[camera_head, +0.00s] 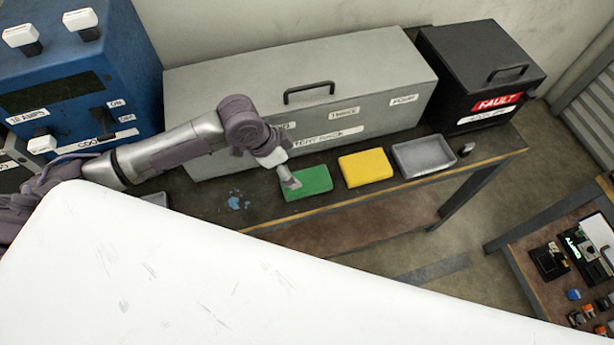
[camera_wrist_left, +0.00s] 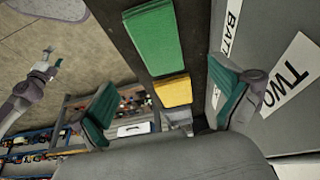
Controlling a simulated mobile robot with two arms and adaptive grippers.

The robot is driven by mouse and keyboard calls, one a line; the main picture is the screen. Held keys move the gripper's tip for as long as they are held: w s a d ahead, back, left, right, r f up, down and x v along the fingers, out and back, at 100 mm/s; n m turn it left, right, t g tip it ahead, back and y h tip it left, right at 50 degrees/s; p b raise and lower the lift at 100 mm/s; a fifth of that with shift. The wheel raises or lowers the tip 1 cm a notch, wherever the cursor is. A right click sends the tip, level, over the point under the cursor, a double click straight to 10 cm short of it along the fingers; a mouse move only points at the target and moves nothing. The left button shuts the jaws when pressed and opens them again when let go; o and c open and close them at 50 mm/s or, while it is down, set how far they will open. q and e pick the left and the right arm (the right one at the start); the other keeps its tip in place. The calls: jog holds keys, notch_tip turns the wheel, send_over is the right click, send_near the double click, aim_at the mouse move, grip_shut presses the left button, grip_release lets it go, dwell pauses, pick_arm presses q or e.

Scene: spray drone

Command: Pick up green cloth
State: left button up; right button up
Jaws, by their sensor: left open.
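The green cloth (camera_head: 310,182) lies as a flat folded rectangle on the dark bench, left of the yellow cloth (camera_head: 364,168). My left gripper (camera_head: 291,182) is at the green cloth's upper left corner, seen small. I cannot tell whether it touches the cloth. In the left wrist view the fingers of my left gripper (camera_wrist_left: 172,103) are spread wide and empty. The green cloth (camera_wrist_left: 153,38) shows at the top, beyond the fingertips, with the yellow cloth below it. What looks like my right gripper (camera_wrist_left: 47,60) shows at the left edge of that view, its jaws unclear.
A grey tray (camera_head: 424,156) sits right of the yellow cloth. A long grey box (camera_head: 300,85) stands close behind the cloths. A black box (camera_head: 482,75) and a blue machine (camera_head: 75,75) flank it. Blue bits (camera_head: 237,201) lie left of the green cloth.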

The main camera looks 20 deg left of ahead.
aim_at(306, 181)
pick_arm(q)
jog(key=x, duration=0.4)
jog(key=shift+w+d+f, duration=0.1)
jog(key=shift+w+f, duration=0.05)
jog(key=shift+f, duration=0.1)
jog(key=shift+p+x, duration=0.65)
jog(key=shift+x, duration=1.4)
jog(key=shift+d+f, duration=0.2)
jog(key=shift+f, duration=0.3)
jog(key=c, duration=0.8)
jog(key=shift+c, duration=1.2)
pick_arm(e)
jog(key=shift+s+r, duration=0.9)
jog(key=shift+s, duration=0.2)
